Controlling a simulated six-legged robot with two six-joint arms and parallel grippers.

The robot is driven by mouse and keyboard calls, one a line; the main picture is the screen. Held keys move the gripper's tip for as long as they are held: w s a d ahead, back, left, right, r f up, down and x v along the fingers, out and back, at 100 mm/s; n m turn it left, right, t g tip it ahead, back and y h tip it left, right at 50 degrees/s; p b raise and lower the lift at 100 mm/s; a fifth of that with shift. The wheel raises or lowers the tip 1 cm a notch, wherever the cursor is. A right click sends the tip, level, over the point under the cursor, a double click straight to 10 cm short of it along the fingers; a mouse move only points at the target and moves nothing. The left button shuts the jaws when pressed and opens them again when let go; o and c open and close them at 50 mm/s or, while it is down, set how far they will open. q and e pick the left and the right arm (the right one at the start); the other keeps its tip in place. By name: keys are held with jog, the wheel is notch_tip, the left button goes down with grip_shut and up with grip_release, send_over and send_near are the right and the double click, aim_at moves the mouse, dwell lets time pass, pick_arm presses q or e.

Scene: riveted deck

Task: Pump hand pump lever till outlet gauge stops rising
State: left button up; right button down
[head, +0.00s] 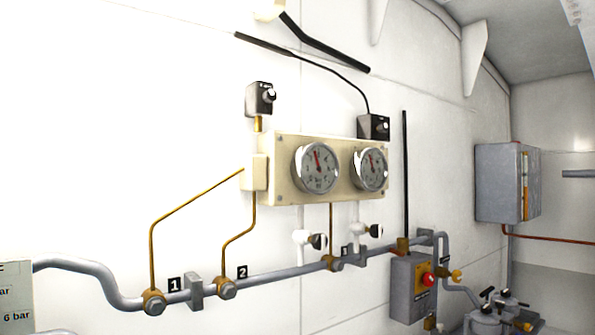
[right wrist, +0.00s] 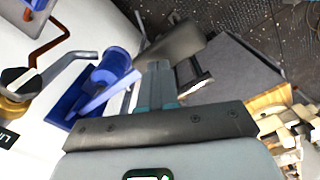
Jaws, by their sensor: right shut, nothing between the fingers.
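Two round dial gauges sit side by side on a cream panel (head: 285,192) in the head view, a left gauge (head: 316,168) and a right gauge (head: 370,169). Both red needles point roughly upward; the numbers are too small to read, and I cannot tell which is the outlet gauge. In the right wrist view a blue fitting (right wrist: 112,72) with a light blue bar stands on the left; it may be the hand pump, but I cannot be sure. My right gripper (right wrist: 160,70) is shut and empty, just right of it. My left gripper is not in view.
A grey pipe (head: 285,276) with valves labelled 1 and 2 runs below the gauges. A grey box with a red button (head: 428,280) hangs at its right end.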

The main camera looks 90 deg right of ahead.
dwell(0.3)
notch_tip(320, 180, down, 4)
jog(key=b, duration=0.3)
jog(key=shift+s+f, duration=0.1)
jog(key=shift+f, duration=0.1)
notch_tip(320, 180, down, 8)
jog(key=b, duration=0.6)
notch_tip(320, 180, up, 13)
jog(key=p, duration=1.1)
jog(key=shift+f, duration=0.25)
jog(key=shift+f, duration=0.1)
dwell(0.4)
